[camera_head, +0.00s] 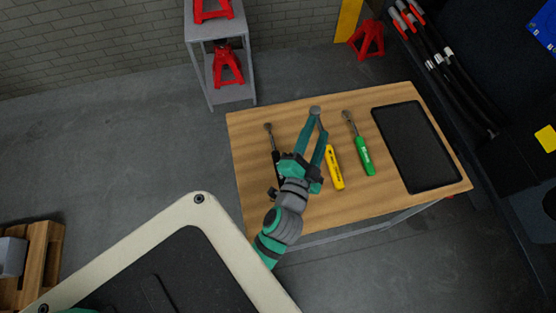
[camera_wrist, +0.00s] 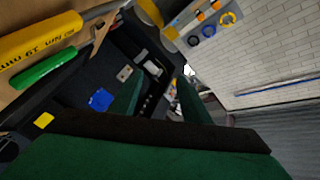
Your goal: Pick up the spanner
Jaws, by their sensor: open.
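A yellow-handled tool (camera_head: 334,168), which I take to be the spanner, lies on the wooden table. Its grey head (camera_head: 315,110) shows beyond my fingers, and its shaft is partly hidden by my gripper. Its yellow handle with printed text also shows large at the upper left of the wrist view (camera_wrist: 40,48). My gripper (camera_head: 318,126) is open, its two teal fingers pointing toward the table's far side above the tool. I cannot tell its height. In the wrist view the fingers (camera_wrist: 163,95) are apart with no tool between them.
A green-handled ratchet (camera_head: 364,156) lies right of the yellow tool, and a black-handled one (camera_head: 269,138) lies left, partly behind my arm. A black tray (camera_head: 414,146) covers the right of the wooden table (camera_head: 250,120). Red stands (camera_head: 228,66) sit on a grey shelf behind.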

